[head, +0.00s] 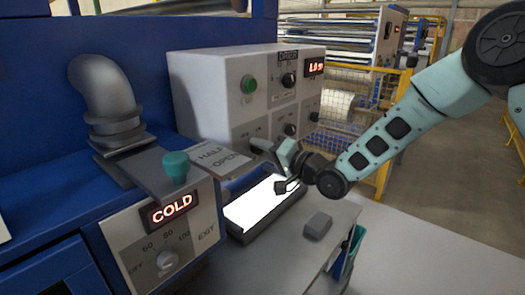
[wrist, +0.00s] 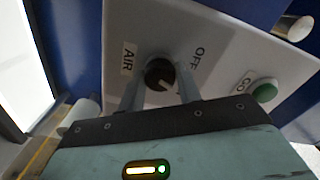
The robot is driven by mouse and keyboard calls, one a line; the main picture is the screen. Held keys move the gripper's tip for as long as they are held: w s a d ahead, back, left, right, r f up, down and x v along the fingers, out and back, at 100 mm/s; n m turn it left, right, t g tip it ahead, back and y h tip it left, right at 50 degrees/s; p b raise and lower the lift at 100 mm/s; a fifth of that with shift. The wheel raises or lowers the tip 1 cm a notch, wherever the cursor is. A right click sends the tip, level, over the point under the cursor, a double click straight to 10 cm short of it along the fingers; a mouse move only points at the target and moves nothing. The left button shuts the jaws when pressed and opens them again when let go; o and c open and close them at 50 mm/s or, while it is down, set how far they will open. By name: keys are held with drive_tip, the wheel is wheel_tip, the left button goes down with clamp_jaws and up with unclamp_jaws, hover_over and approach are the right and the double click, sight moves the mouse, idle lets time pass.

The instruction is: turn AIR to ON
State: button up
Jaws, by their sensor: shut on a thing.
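The AIR knob (wrist: 158,72) is a round black knob on a pale grey panel, seen in the wrist view. The word AIR is printed to its left and an OFF label to its right. My gripper (wrist: 161,84) is shut on the knob, with one grey finger on each side of it. A small pale mark shows on the knob, but its exact setting is hard to tell. In the head view my gripper (head: 268,152) reaches the lower part of the grey control box (head: 205,85), and it hides the knob there.
A green button (wrist: 264,93) sits to the right of the knob in the wrist view. In the head view a bright lit panel (head: 262,203) lies below my gripper, with a small grey block (head: 317,225) nearby. A COLD display box (head: 172,211) stands at front left.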

drive_tip(key=shift+m, duration=1)
drive_tip(key=o, duration=1)
drive_tip(key=shift+c, duration=0.2)
drive_tip(key=b+v, duration=0.4)
drive_tip(key=v, duration=1.3)
drive_tip(key=shift+d, duration=0.2)
drive_tip(key=shift+s, duration=0.15)
